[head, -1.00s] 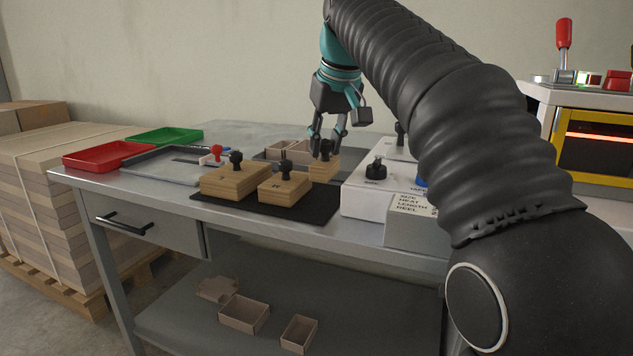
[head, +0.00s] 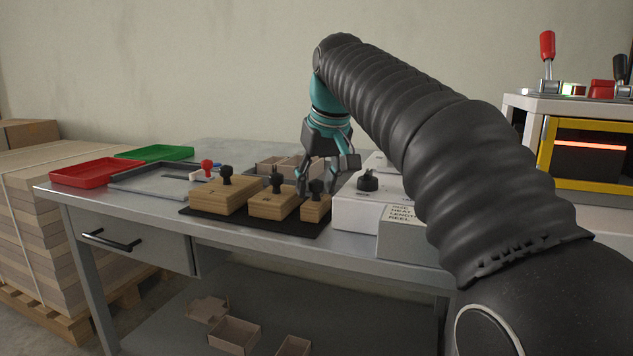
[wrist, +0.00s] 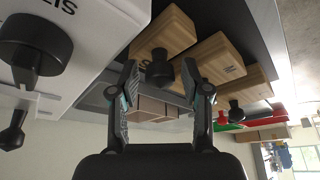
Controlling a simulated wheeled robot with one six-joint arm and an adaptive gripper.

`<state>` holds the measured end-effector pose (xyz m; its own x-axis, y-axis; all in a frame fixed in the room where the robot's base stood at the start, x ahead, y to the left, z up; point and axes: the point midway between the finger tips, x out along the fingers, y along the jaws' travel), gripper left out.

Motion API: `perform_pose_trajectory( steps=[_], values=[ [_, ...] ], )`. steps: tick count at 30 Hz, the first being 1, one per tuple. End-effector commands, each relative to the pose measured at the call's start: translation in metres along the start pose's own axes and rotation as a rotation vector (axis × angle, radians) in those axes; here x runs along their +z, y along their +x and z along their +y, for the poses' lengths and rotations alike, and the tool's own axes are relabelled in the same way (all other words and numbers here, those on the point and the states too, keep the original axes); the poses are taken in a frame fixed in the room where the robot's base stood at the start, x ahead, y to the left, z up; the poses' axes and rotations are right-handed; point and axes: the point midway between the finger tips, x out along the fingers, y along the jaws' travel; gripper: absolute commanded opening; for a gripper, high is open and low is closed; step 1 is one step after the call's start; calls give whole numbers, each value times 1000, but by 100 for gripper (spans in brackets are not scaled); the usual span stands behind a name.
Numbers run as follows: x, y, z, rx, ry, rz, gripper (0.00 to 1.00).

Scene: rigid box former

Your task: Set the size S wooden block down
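The size S wooden block (head: 314,209) stands upright on the dark mat (head: 262,223), at the right end of a row with two larger blocks. Its black knob (head: 316,187) points up. My gripper (head: 318,184) is at the knob with its fingers spread. In the wrist view, the knob (wrist: 157,72) lies between the open fingertips (wrist: 159,82), with a gap on both sides, and the block (wrist: 170,35) shows its letter S. The M block (head: 272,202) stands just left of it, and the largest block (head: 222,196) is farther left.
A white box with a black knob (head: 368,181) stands close to the right of the mat. Cardboard trays (head: 285,165) are behind the blocks. A grey tray (head: 150,183), red tray (head: 97,172) and green tray (head: 155,153) are at left. A yellow-framed machine (head: 547,155) is at right.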

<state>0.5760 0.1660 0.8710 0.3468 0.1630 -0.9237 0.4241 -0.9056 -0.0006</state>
Motion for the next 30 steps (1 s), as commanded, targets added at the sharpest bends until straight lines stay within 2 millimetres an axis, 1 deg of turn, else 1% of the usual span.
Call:
perform_pose_trajectory(
  steps=[8, 11, 13, 17, 24, 27, 30],
  values=[
    [0, 0, 0, 0, 0, 0, 53],
    [-2, -5, 0, 0, 0, 1, 53],
    [-2, -12, 0, 0, 0, 3, 53],
    [-3, -35, 0, 1, 0, 4, 53],
    [-3, -84, 0, 1, 0, 3, 53],
    [-3, -100, 0, 0, 0, 2, 53],
    [-3, -112, 0, 0, 0, 2, 53]
  ],
)
